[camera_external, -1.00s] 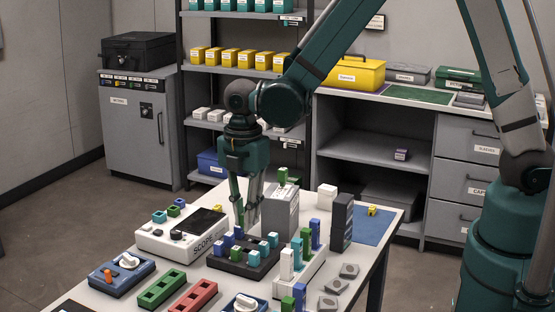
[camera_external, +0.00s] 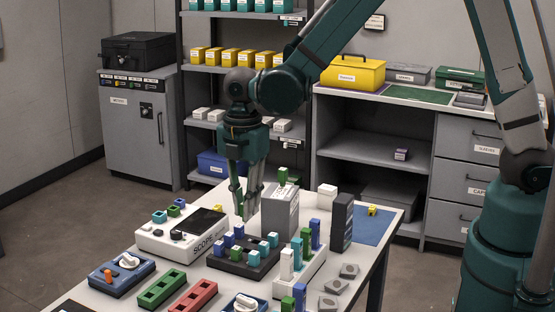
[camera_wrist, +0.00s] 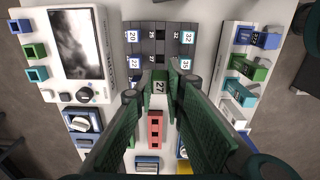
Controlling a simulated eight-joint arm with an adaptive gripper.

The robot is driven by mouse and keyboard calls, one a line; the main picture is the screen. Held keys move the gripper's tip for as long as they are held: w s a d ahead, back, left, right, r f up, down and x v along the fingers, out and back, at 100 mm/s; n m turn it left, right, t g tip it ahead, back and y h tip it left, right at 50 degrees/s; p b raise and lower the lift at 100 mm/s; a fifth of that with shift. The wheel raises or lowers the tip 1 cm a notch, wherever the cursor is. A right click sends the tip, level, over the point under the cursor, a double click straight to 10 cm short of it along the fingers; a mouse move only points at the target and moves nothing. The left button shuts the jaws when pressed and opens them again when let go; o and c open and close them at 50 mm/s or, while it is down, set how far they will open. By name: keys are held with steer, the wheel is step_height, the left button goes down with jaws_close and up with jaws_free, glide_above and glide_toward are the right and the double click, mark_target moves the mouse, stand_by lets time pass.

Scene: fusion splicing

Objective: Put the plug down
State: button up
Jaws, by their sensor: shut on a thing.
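My gripper (camera_external: 245,212) is shut on a green plug whose top is marked 27, seen between the fingers in the wrist view (camera_wrist: 159,88). The gripper points down and holds the plug above the dark rack (camera_external: 222,265). The lower end of the held plug is mostly hidden by the fingers.
The white SCOPE box (camera_external: 170,246) is left of the rack. A white block with several standing plugs (camera_external: 292,275) is on its right. A grey box (camera_external: 280,212) and a dark upright block (camera_external: 341,224) stand behind. Green (camera_external: 160,290) and red (camera_external: 195,297) holders lie in front.

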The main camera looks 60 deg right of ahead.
steer(key=shift+r, duration=0.1)
steer(key=d+r+m+p, duration=0.8)
steer(key=d+r, duration=0.4)
steer(key=d, duration=0.3)
steer(key=shift+r+m, duration=0.2)
steer(key=shift+m, duration=0.3)
steer(key=shift+d+f, duration=0.1)
steer(key=shift+f, duration=0.05)
glide_above(273, 192)
steer(key=shift+f, duration=2.8)
steer(key=shift+f, duration=0.1)
steer(key=shift+f, duration=2)
steer(key=shift+f, duration=0.15)
